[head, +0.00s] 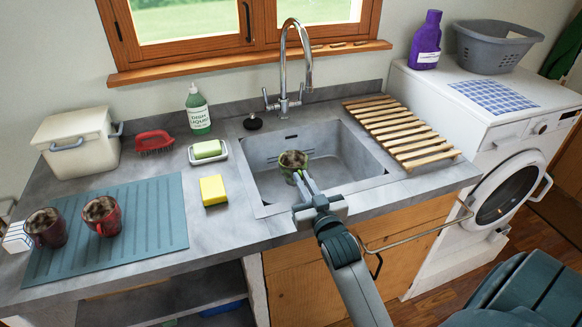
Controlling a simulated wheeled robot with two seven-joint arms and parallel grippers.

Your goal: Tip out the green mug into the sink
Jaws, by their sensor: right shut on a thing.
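The green mug (287,174) is in the head view, over the sink (345,165). It looks upright, with brown contents showing at its top. My right gripper (303,182) is shut on the mug from the near side. The gripper hides part of the mug's near side. The sink is a grey basin set in the counter, with a chrome tap (284,80) behind it. My left gripper is out of view.
Two red mugs (108,222) with brown contents stand on a teal mat (155,215) at the left. A yellow sponge (213,190), soap dish (208,152) and green bottle (197,110) lie left of the sink. A slatted wooden rack (400,130) is at its right.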

